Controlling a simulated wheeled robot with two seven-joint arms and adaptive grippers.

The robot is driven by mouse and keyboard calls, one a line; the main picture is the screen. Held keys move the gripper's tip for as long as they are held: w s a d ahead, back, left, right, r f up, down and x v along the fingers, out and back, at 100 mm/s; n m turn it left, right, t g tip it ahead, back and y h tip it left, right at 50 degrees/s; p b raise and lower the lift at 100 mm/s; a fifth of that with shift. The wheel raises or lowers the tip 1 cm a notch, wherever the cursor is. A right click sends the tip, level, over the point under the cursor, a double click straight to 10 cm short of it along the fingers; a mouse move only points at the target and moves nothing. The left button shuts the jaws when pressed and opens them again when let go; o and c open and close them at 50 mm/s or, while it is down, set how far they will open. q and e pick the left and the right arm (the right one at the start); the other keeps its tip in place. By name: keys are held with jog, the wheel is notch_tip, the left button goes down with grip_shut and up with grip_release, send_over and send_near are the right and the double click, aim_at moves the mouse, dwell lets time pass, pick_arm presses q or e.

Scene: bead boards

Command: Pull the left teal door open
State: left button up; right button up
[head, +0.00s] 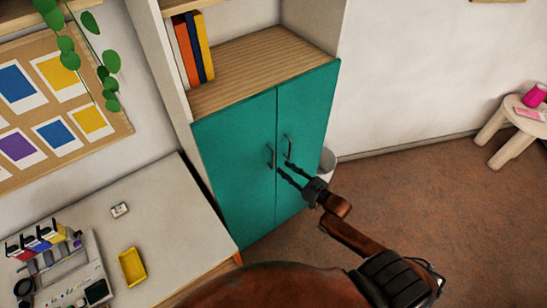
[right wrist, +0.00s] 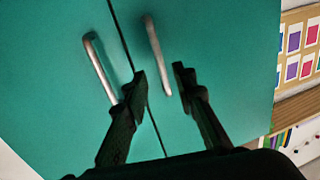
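Two teal doors close the lower cabinet, the left door (head: 235,175) and the right door (head: 308,115), with a thin seam between them. Each has a grey bar handle near the seam: the left handle (head: 270,156) and the right handle (head: 288,147). My right gripper (head: 282,167) reaches in from the lower right, just in front of the handles, with fingers apart. The right wrist view looks turned over; there the left handle (right wrist: 155,50) runs between the open fingertips (right wrist: 157,80), and the right handle (right wrist: 98,68) lies outside them. Contact cannot be told. My left gripper is out of view.
A white desk (head: 170,220) with a yellow tray (head: 132,266) stands left of the cabinet. A pale bin (head: 327,160) stands by its right side. Books (head: 193,48) stand on the open shelf above. The brown floor in front of the right side is clear.

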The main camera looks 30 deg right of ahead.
send_over(273, 168)
jog(key=shift+w+d, duration=0.2)
jog(key=shift+w, duration=0.05)
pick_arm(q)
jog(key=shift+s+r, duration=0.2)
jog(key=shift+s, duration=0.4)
pick_arm(e)
grip_shut()
